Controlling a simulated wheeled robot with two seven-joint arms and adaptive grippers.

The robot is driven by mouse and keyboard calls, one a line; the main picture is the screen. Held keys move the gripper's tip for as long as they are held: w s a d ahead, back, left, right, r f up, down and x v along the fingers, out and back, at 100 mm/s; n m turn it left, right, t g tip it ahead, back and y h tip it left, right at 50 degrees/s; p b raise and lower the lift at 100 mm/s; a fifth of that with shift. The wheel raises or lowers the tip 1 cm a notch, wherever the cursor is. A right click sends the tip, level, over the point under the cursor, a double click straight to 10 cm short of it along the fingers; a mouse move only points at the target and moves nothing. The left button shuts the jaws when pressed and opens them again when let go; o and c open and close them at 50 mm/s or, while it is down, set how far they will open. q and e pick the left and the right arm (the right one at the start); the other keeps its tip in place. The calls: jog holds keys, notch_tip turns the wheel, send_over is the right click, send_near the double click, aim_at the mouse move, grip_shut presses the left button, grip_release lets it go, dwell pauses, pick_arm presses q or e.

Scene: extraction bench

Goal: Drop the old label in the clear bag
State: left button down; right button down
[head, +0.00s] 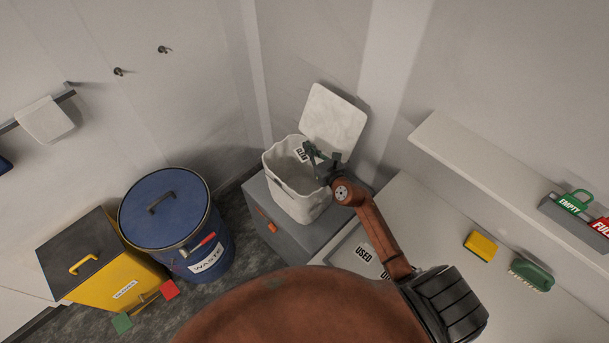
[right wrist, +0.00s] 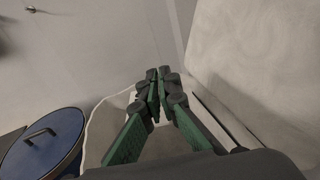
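A white, bag-like container (head: 281,181) stands open on a grey cabinet. It looks opaque, not clear. My right gripper (head: 308,148) reaches over its opening from the right. In the right wrist view my right gripper (right wrist: 159,76) has its green fingers drawn together at the tips, with only a thin dark slit between them. A small white label (head: 301,155), which seems to read CLEAN, shows beside the fingertips, against the container's inner wall. I cannot tell whether it touches the fingers; no held label is clear in the wrist view. My left gripper is out of view.
A raised white lid (head: 333,122) stands behind the container. A blue WASTE drum (head: 164,208) and a yellow bin (head: 118,277) stand left. The counter at right holds a USED marking (head: 364,254), a yellow sponge (head: 480,245) and a green brush (head: 531,274), below a shelf (head: 500,167).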

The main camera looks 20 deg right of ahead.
jog(key=c, duration=2.7)
grip_release()
jog(key=o, duration=0.6)
jog(key=s, duration=0.4)
jog(key=s+r, duration=0.1)
jog(key=s, duration=0.7)
jog(key=shift+d+r, duration=0.35)
jog(key=shift+r, duration=0.05)
jog(key=shift+a, duration=0.1)
